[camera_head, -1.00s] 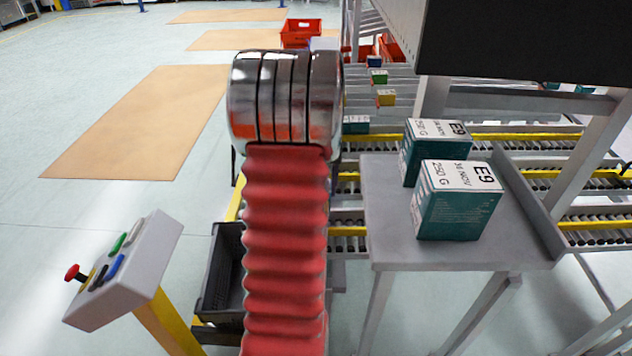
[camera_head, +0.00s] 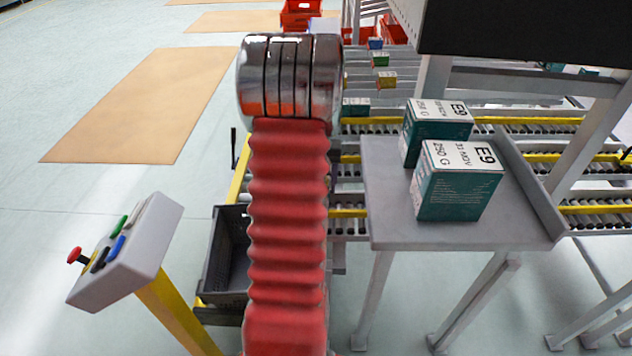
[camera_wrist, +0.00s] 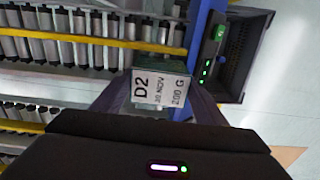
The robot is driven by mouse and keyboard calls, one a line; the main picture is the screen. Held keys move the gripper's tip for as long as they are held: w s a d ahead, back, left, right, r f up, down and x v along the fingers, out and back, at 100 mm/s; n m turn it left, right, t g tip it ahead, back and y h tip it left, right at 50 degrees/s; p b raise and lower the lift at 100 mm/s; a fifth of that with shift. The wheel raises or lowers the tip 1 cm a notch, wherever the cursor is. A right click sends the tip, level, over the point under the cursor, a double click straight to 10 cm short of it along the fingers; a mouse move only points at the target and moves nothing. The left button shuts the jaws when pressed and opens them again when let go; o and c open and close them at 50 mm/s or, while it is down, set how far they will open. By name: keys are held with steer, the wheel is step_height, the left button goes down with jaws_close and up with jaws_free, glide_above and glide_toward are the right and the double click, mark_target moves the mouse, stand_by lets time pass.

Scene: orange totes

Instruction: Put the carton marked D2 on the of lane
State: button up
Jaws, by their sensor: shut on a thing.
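The carton marked D2 (camera_wrist: 162,88) is in the middle of the wrist view, with its white label facing the camera. My gripper (camera_wrist: 158,104) is shut on it, with dark fingers at its left and right sides. The carton is over or beside roller lanes (camera_wrist: 85,42) with yellow rails; I cannot tell its height above them. The lanes also show in the head view (camera_head: 350,228), right of my red-sleeved arm. No lane sign can be read. My gripper and the D2 carton are hidden in the head view.
Two teal cartons marked E9 (camera_head: 458,190) stand on a grey table (camera_head: 390,215). A dark bin (camera_head: 228,262) is below my arm's left side. A button box (camera_head: 127,255) stands on a yellow post at the left. Small cartons (camera_head: 387,80) sit on the far lanes.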

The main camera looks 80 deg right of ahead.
steer(key=shift+a, duration=0.1)
stand_by(0.3)
steer(key=o, duration=1.3)
steer(key=shift+r, duration=0.1)
step_height(320, 180, up, 14)
steer(key=shift+f, duration=0.2)
stand_by(0.5)
steer(key=shift+w, duration=0.1)
